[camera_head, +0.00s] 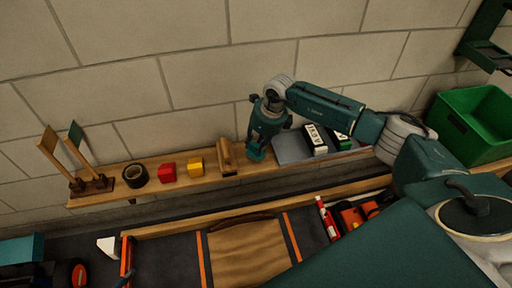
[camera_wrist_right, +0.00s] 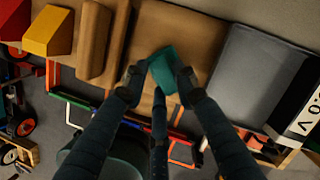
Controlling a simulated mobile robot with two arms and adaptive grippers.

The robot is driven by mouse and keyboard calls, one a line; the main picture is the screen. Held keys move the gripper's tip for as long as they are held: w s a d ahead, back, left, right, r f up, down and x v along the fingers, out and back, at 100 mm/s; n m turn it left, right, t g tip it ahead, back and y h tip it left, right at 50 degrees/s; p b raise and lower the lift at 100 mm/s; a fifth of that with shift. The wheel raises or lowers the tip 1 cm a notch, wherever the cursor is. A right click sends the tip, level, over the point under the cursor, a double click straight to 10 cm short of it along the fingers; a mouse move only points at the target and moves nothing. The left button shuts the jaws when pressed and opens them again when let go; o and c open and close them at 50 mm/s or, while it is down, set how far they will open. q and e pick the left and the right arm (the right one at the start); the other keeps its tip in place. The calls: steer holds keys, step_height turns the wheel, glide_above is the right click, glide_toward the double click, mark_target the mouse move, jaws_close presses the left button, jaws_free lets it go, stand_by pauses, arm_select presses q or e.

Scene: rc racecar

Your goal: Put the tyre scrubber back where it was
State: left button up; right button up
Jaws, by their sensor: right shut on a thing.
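A small teal block, which I take to be the tyre scrubber, is between the fingertips of my right gripper (camera_head: 258,146). In the right wrist view the scrubber (camera_wrist_right: 163,69) sits tilted between the two dark fingertips, with the wooden shelf (camera_wrist_right: 147,40) behind it. The gripper points down at the shelf, between a wooden block (camera_head: 227,157) on its left and a grey mat (camera_head: 290,148) on its right. I cannot tell whether the scrubber touches the shelf. My left gripper is not in view.
Along the shelf stand a yellow block (camera_head: 196,167), a red block (camera_head: 167,172), a dark roll (camera_head: 135,175) and a holder with two upright paddles (camera_head: 91,185). A green crate (camera_head: 474,122) is at the right.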

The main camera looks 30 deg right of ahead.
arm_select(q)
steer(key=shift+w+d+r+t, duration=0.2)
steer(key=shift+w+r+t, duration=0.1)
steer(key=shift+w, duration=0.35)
arm_select(e)
steer(key=shift+f, duration=0.45)
steer(key=shift+f, duration=0.1)
steer(key=o, duration=1)
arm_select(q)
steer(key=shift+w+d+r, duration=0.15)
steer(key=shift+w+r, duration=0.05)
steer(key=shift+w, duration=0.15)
